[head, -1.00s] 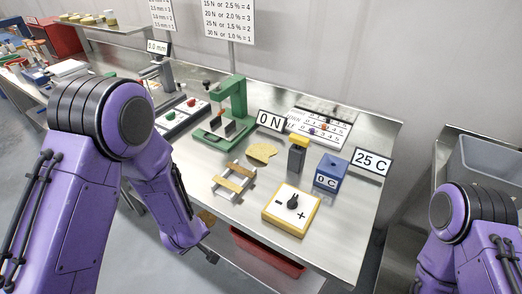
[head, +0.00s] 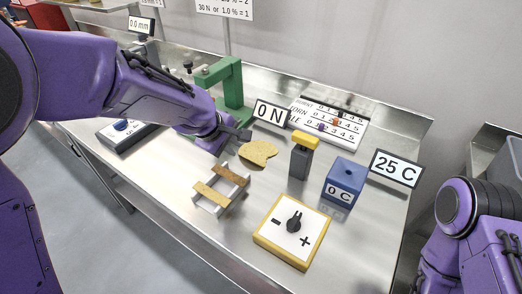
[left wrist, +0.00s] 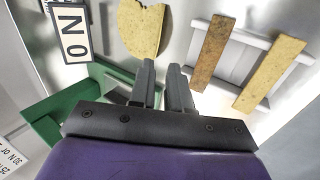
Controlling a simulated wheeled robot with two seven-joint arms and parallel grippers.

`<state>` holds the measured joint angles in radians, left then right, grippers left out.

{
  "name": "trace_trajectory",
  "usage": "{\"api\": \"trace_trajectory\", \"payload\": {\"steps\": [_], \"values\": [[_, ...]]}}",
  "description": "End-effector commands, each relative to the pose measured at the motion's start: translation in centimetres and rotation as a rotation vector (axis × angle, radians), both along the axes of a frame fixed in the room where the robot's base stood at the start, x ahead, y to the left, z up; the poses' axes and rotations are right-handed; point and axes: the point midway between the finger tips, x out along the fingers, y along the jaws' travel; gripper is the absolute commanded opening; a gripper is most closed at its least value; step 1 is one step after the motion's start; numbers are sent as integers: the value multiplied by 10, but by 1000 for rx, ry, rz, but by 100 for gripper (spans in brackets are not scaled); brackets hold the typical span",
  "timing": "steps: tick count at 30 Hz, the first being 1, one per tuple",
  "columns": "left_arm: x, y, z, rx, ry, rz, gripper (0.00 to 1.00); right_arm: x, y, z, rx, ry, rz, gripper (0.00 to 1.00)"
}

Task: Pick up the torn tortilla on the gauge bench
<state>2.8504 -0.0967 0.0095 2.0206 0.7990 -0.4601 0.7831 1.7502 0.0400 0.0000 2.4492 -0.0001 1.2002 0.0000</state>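The torn tortilla (head: 258,153), a flat yellow piece with an uneven edge, lies on the steel gauge bench (head: 165,175). It also shows at the top of the left wrist view (left wrist: 139,25). My left gripper (head: 246,134) is just behind and left of the tortilla in the head view. In the left wrist view its two fingers (left wrist: 163,66) are a narrow gap apart, with nothing seen between them. The fingertips come close to the tortilla's near edge; I cannot tell whether they touch it. My right gripper is out of view.
A white rack with tan strips (head: 218,188) stands close in front of the tortilla. A green press (head: 230,85), a 0 N sign (head: 269,114), a yellow-topped post (head: 301,158), a blue box (head: 343,183) and a yellow dial box (head: 292,232) surround it.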

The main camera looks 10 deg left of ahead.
Motion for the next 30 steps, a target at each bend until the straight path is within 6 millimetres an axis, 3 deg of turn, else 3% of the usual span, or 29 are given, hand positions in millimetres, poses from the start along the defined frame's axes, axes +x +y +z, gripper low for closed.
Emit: {"api": "trace_trajectory", "payload": {"steps": [19, 27, 30], "values": [[46, -21, -82, -7, 2, 0, 18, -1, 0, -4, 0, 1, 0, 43], [49, -22, -88, -6, -2, 0, 18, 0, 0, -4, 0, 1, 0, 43], [49, -22, -88, -5, -1, 0, 0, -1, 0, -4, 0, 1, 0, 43]]}}
